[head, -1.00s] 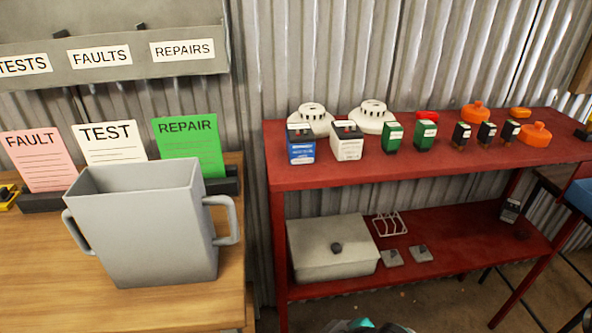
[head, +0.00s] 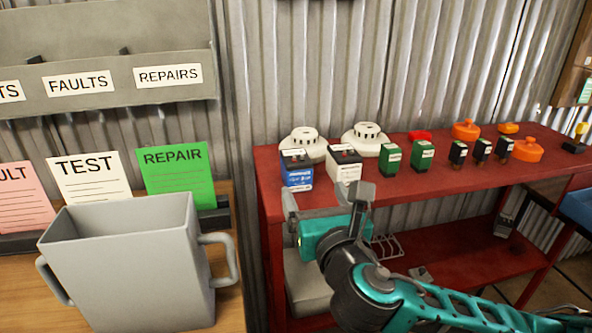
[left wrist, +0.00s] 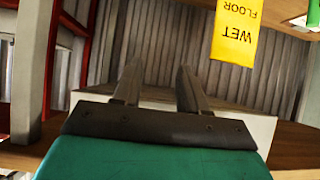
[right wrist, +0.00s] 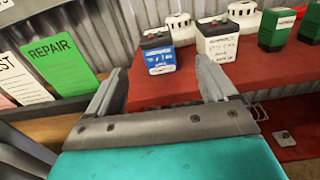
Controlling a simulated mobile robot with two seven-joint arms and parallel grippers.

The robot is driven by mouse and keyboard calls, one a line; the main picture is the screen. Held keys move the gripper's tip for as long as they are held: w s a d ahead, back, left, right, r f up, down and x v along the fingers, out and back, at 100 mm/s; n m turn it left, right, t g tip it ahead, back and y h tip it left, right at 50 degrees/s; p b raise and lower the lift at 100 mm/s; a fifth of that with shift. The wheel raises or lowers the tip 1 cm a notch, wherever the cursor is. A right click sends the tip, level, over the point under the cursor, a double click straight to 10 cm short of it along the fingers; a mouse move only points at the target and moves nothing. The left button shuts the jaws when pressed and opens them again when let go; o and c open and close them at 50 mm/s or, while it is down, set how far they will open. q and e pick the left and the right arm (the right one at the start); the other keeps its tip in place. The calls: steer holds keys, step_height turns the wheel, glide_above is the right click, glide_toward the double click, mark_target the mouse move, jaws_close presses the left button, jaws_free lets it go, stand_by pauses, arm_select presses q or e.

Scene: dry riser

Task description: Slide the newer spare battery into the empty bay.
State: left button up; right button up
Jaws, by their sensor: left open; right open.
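Two batteries stand upright at the left front of the red shelf's top (head: 415,175): a blue-and-white one (head: 297,177) and a white one (head: 343,172). Their small label print is unreadable, so I cannot tell which is newer. My right gripper (head: 326,205) is open and empty, just in front of and below them. In the right wrist view the blue battery (right wrist: 158,60) appears beyond the gap between the fingers, and the white battery (right wrist: 217,45) beyond the right finger. My left gripper (left wrist: 158,72) is open and empty, away from the batteries. No empty bay shows.
White detectors (head: 366,138), green boxes (head: 421,156), small black-topped items and orange pieces (head: 527,150) line the shelf. A grey two-handled container (head: 130,265) stands on the wooden bench at left. A yellow wet-floor sign (left wrist: 235,35) shows in the left wrist view.

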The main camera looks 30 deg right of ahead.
glide_toward(292, 150)
steer(key=shift+w+d+f, duration=0.25)
steer(key=shift+w+d, duration=0.05)
steer(key=shift+w, duration=0.25)
steer(key=shift+w+d+f, duration=0.3)
steer(key=shift+w+d, duration=0.05)
steer(key=shift+w, duration=0.25)
steer(key=b+x, duration=0.1)
steer(key=x, duration=0.4)
steer(key=shift+a+r, duration=0.1)
steer(key=shift+a, duration=0.1)
steer(key=shift+c, duration=0.2)
jaws_close()
steer(key=shift+r, duration=0.15)
